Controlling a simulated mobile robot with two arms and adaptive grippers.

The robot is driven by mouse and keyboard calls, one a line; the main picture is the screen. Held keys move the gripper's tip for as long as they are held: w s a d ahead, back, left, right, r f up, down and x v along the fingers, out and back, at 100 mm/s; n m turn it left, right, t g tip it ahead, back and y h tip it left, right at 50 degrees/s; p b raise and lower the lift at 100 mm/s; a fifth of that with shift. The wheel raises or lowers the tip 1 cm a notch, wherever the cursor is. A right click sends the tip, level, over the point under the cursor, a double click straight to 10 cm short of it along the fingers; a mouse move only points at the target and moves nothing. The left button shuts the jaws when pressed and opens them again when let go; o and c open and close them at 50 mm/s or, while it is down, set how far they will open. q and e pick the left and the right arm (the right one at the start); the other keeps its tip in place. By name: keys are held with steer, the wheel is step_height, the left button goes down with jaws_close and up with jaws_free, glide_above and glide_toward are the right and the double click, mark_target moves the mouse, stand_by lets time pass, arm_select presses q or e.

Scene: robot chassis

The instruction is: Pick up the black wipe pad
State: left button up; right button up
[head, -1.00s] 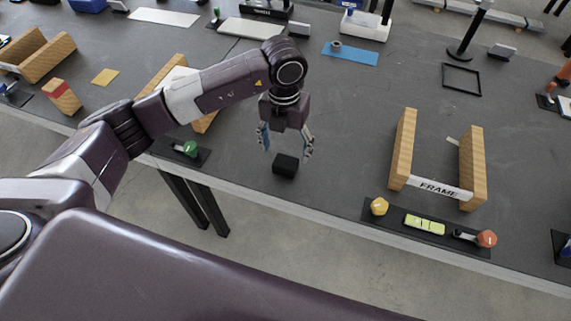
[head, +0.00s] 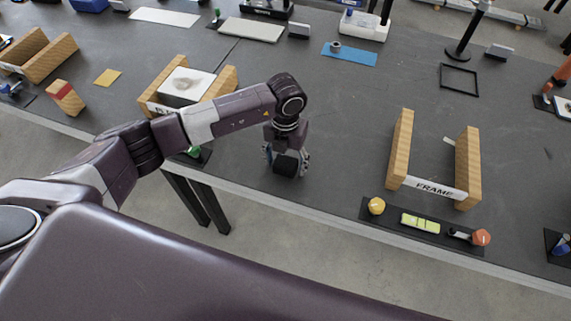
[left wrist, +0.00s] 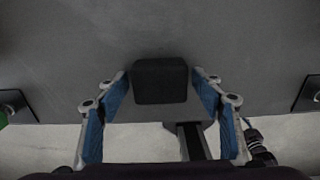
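The black wipe pad (head: 286,164) is a small dark block near the front edge of the grey table. My left gripper (head: 287,158) points down over it with one finger on each side. Whether the pad still touches the table is unclear. My right gripper is not in view.
A wooden frame stand (head: 434,188) stands to the right, behind a dark tray (head: 386,221) with several small items. Another wooden stand (head: 226,78) with a white block is behind my left arm. The table between is mostly clear.

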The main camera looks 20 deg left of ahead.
mark_target(285, 162)
arm_select(q)
steer(key=c, duration=0.8)
steer(key=shift+r, duration=0.1)
step_height(285, 162, up, 20)
steer(key=b, duration=0.3)
steer(key=shift+b, duration=0.35)
steer(key=o, duration=0.4)
steer(key=c, duration=0.4)
